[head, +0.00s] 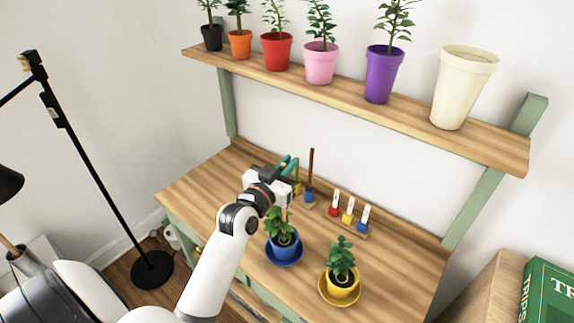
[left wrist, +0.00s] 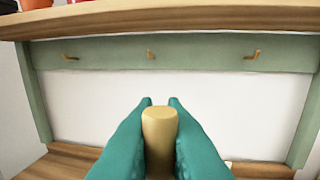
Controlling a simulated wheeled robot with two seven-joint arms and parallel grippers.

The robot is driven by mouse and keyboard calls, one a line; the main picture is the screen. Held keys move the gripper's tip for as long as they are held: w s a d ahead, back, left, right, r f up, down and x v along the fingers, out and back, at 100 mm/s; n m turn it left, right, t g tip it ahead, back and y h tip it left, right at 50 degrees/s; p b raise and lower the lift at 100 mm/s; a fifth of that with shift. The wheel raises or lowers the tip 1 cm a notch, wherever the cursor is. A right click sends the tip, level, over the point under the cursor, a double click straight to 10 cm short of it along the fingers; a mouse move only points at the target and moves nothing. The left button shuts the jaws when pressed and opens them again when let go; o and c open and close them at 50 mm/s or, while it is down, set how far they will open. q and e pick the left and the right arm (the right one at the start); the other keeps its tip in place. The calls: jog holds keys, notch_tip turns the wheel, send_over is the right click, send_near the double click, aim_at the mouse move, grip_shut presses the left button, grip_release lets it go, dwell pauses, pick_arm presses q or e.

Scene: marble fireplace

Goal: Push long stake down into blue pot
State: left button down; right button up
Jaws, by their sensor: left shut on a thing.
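The blue pot (head: 285,248) with a leafy plant stands on a blue saucer on the wooden bench. My left gripper (head: 291,166), with teal fingers, is above and behind it, at the back of the bench. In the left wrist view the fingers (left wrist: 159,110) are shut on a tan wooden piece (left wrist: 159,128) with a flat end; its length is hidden. A long dark brown stick (head: 310,163) stands upright in a blue base just right of the gripper. I cannot tell whether the held piece is the long stake. My right gripper is not in view.
A yellow pot (head: 343,283) with a plant stands at the front right. A small rack (head: 345,225) with red, yellow and blue pieces is at the back. A shelf (head: 400,113) with several pots overhangs the bench. The bench's left end is clear.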

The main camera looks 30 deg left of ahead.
pick_arm(q)
jog(key=shift+f, duration=0.2)
jog(key=shift+f, duration=0.45)
jog(key=shift+f+b, duration=0.65)
jog(key=shift+f, duration=0.15)
dwell(0.4)
jog(key=shift+f, duration=0.45)
jog(key=shift+f+b, duration=0.15)
jog(key=shift+b, duration=0.15)
jog(key=shift+f, duration=0.6)
